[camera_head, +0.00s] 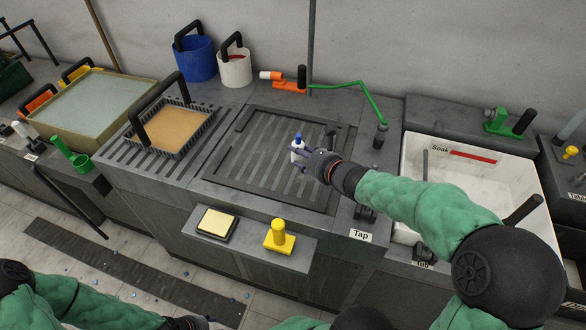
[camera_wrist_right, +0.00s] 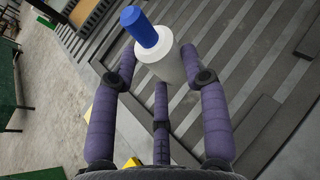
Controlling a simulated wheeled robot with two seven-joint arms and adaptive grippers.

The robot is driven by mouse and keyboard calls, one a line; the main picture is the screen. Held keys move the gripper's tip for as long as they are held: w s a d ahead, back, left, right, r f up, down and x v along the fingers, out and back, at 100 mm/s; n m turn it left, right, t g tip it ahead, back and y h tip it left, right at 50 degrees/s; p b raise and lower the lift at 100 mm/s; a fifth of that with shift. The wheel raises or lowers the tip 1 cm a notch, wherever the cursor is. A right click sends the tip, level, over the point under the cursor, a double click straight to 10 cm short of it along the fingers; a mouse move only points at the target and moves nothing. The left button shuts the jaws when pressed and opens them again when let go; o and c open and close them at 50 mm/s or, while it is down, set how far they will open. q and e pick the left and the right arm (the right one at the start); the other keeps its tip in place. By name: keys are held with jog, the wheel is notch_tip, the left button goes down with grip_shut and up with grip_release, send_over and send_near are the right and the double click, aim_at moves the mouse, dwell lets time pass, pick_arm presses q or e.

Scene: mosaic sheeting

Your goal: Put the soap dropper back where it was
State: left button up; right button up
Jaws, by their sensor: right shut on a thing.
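The soap dropper, a small white bottle with a blue cap (camera_head: 298,152), is held in my right gripper (camera_head: 304,158) over the slatted drain board (camera_head: 258,180). In the right wrist view the white body (camera_wrist_right: 158,62) and blue cap (camera_wrist_right: 139,26) stick out beyond the purple fingers (camera_wrist_right: 160,85), which close around it. The bottle looks nearly upright in the head view. I cannot tell whether its base touches the slats. My left sleeve enters at the lower left of the head view; its gripper fingers are out of frame.
A front shelf holds a yellow sponge-like block (camera_head: 217,223) and a yellow stamp-like tool (camera_head: 279,237). A green tap pipe (camera_head: 360,92) reaches over the back right. A white sink (camera_head: 470,180) lies right, under my arm. A black-handled basket (camera_head: 172,128) stands left. The slats left of my gripper are clear.

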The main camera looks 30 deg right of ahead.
aim_at(294, 159)
jog(key=w+f+b, duration=0.1)
jog(key=w+f, duration=0.1)
jog(key=w+f+b, duration=0.1)
jog(key=w+f, duration=0.1)
jog(key=f, duration=0.1)
jog(key=shift+a, duration=0.1)
notch_tip(294, 159, down, 3)
jog(key=shift+f+b, duration=0.1)
jog(key=shift+b, duration=0.55)
jog(key=shift+f, duration=0.1)
jog(key=o, duration=0.9)
